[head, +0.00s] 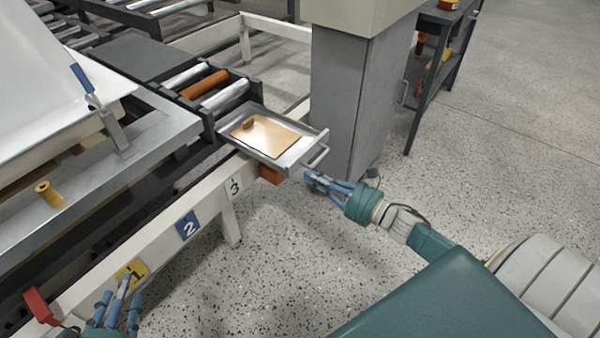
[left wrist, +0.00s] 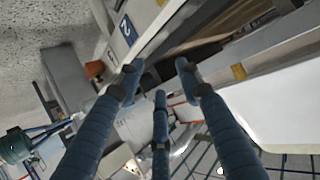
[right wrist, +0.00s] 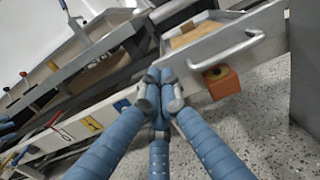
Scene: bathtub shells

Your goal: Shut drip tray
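The drip tray (head: 303,146) is a shallow grey metal tray, pulled out from beneath the end of the roller line in the head view. A tan sheet (head: 266,136) with a small brown lump on it lies inside. Its bar handle (head: 318,157) faces my right gripper (head: 316,180). That gripper's fingers are drawn together and hold nothing visible, just below and beside the handle. In the right wrist view the handle (right wrist: 225,52) is beyond the fingertips; contact cannot be made out. My left gripper (head: 115,303) is low at the left, its fingers spread and empty in the left wrist view.
An orange block (head: 271,174) sits under the tray. A grey cabinet column (head: 350,105) stands close behind and right of it. The white frame rail with numbered plates (head: 188,226) runs along the left. Open speckled floor (head: 250,270) lies in front.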

